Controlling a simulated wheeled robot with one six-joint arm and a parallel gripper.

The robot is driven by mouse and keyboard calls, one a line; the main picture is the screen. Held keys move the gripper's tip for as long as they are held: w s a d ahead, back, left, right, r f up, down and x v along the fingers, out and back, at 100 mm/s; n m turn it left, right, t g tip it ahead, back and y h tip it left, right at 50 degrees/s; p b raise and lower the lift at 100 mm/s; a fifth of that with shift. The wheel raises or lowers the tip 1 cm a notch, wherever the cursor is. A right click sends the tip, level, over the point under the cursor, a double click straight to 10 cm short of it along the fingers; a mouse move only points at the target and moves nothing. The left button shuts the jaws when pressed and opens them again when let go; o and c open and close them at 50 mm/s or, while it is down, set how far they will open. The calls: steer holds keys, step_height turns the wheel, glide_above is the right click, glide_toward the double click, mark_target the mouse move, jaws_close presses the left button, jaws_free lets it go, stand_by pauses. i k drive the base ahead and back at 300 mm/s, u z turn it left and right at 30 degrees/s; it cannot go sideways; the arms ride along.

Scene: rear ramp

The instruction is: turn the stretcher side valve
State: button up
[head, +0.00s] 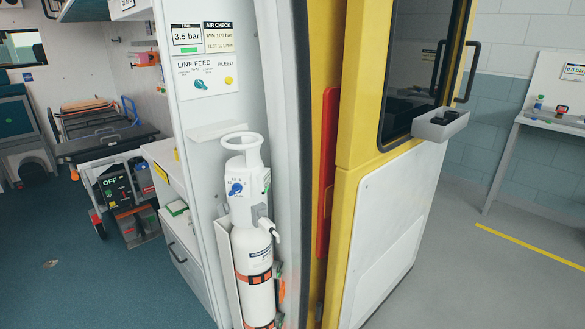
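The stretcher (100,130) stands at the left inside the vehicle. Under it is a dark box (115,187) marked OFF, with small red and green parts; details are too small to tell. Nothing in view is labelled as a stretcher side valve. A teal knob (201,85) sits on the LINE FEED panel (205,68), with a yellow BLEED knob (229,80) to its right. A white gas cylinder (251,240) stands upright below the panel, with a blue knob (236,188) on its head. My gripper is not in view.
A white cabinet (176,205) stands between the stretcher and the cylinder. The yellow door (348,150) with a white lower panel (395,235) stands right of the cylinder. A grey tray (440,125) juts from it.

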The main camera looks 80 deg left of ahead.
mark_target(222, 210)
steer(key=u, duration=4.45)
steer(key=i, duration=3.4)
steer(key=z, duration=2.8)
